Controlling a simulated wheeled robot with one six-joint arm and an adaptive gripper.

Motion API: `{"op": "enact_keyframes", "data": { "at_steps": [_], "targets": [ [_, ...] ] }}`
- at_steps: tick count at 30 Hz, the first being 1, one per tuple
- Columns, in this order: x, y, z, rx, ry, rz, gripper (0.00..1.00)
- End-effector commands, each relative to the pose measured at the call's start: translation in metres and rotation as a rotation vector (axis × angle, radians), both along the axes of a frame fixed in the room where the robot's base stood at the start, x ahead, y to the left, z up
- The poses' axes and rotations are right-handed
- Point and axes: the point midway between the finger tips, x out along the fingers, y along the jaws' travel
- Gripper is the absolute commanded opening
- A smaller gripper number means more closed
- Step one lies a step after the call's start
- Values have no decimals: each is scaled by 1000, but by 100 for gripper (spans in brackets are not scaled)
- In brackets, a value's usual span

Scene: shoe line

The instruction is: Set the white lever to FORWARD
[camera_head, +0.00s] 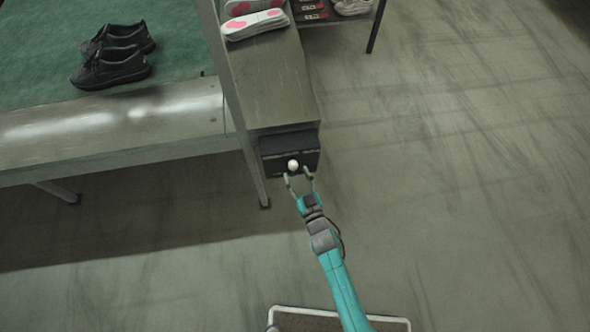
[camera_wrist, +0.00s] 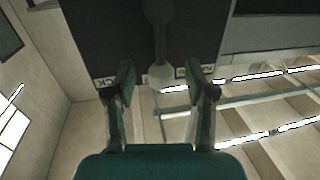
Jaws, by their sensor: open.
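The lever's round white knob (camera_head: 293,165) stands at the front of a dark control box (camera_head: 290,143). In the wrist view the lever knob (camera_wrist: 160,77) hangs on a dark stem in front of the dark box face (camera_wrist: 105,40). Small pale labels lie along the box edge, too small and turned to read, so I cannot tell which setting the lever is at. My gripper (camera_head: 298,174) is open just in front of the box. In the wrist view its fingers (camera_wrist: 159,82) stand either side of the knob, with visible gaps and no clear contact.
A green conveyor (camera_head: 60,50) with a pair of black shoes (camera_head: 112,57) runs at the upper left, edged by a metal rail. White and pink soles (camera_head: 255,24) lie on the grey bench (camera_head: 268,80) behind the box. The floor (camera_head: 450,180) on the right is clear.

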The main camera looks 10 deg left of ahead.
Motion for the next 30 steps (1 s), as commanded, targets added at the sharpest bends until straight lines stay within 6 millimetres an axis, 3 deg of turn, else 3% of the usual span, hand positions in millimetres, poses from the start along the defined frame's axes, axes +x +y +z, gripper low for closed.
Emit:
{"op": "enact_keyframes", "data": {
  "at_steps": [6, 17, 24, 30],
  "targets": [
    [18, 9, 0, 0, 0, 0, 55],
    [21, 11, 0, 0, 1, 0, 55],
    [21, 11, 0, 0, 0, 0, 0],
    [21, 11, 1, 1, -3, 0, 0]
  ]
}}
